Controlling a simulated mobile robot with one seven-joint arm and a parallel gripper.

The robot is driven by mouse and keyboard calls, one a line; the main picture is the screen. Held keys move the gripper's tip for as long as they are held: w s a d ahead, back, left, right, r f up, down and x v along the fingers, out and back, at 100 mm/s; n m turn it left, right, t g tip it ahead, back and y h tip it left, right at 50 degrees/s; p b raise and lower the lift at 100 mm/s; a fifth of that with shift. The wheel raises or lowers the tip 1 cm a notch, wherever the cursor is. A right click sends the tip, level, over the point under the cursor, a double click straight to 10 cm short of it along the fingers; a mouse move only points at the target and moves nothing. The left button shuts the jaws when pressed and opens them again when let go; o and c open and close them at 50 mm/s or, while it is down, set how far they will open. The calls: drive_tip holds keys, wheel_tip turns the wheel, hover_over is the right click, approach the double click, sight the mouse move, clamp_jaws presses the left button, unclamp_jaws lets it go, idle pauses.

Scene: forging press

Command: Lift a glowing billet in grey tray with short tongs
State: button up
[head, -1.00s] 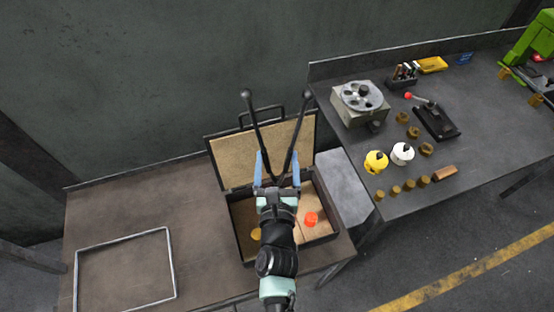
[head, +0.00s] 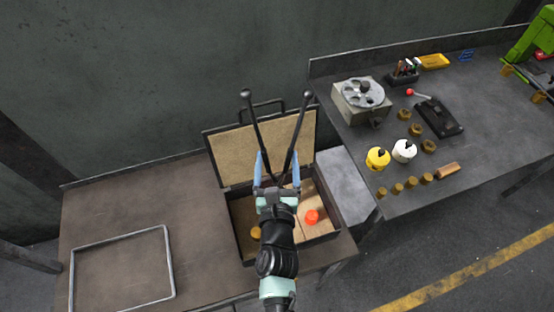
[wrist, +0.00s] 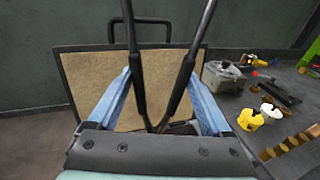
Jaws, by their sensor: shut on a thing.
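The glowing billet (head: 311,216) is a short orange-red cylinder. It lies in the right part of an open, dark grey, tan-lined case (head: 334,212), which may be the grey tray. My gripper (head: 277,162) is above the case, to the left of the billet and apart from it. Its blue fingers are shut on the short tongs (head: 255,125). The tongs' two black handles spread upward with round ends. They also fill the middle of the wrist view (wrist: 133,60), crossing low between the fingers (wrist: 160,76). The tongs' tips are hidden.
The case's raised lid (head: 240,155) stands behind my gripper. A brownish piece (head: 255,232) lies in the case's left part. An empty metal frame (head: 170,262) lies on the left table. The right bench holds a yellow pot (head: 377,159), a white pot (head: 404,151) and several brown pieces.

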drive_tip(key=shift+f+b, duration=0.95)
drive_tip(key=shift+b, duration=0.15)
drive_tip(key=shift+o, duration=0.5)
clamp_jaws()
wheel_tip(320, 180, up, 11)
drive_tip(key=p, duration=1)
drive_tip(key=shift+p, duration=0.4)
drive_tip(key=shift+w+r, duration=0.1)
drive_tip(key=shift+r, duration=0.05)
